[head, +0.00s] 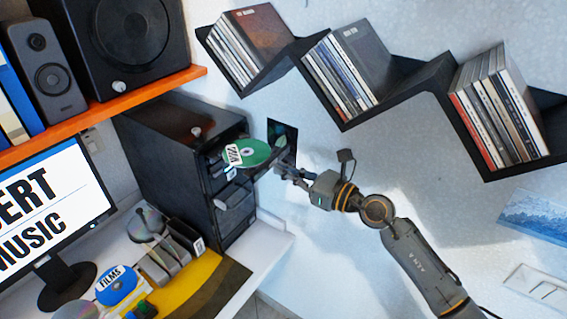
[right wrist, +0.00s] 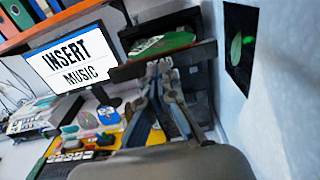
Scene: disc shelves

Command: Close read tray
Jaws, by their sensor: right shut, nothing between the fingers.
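The read tray (right wrist: 135,70) sticks out of the black computer tower (head: 160,165) on the desk. A green disc (head: 252,153) with a white label lies on the tray; the disc also shows in the right wrist view (right wrist: 172,42). My right gripper (head: 280,168) is shut and empty, at the outer end of the tray, on the right side of the disc. In the right wrist view its fingertips (right wrist: 160,68) are close to the tray's front edge; I cannot tell whether they touch it. My left gripper is not in view.
A monitor (head: 45,205) reads "INSERT MUSIC". A disc rack (head: 165,255) and a blue "FILMS" disc (head: 118,285) are on the desk. An orange shelf (head: 150,90) holds speakers. Black zigzag wall shelves (head: 410,85) hold disc cases. A dark picture (head: 283,135) hangs near the tray.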

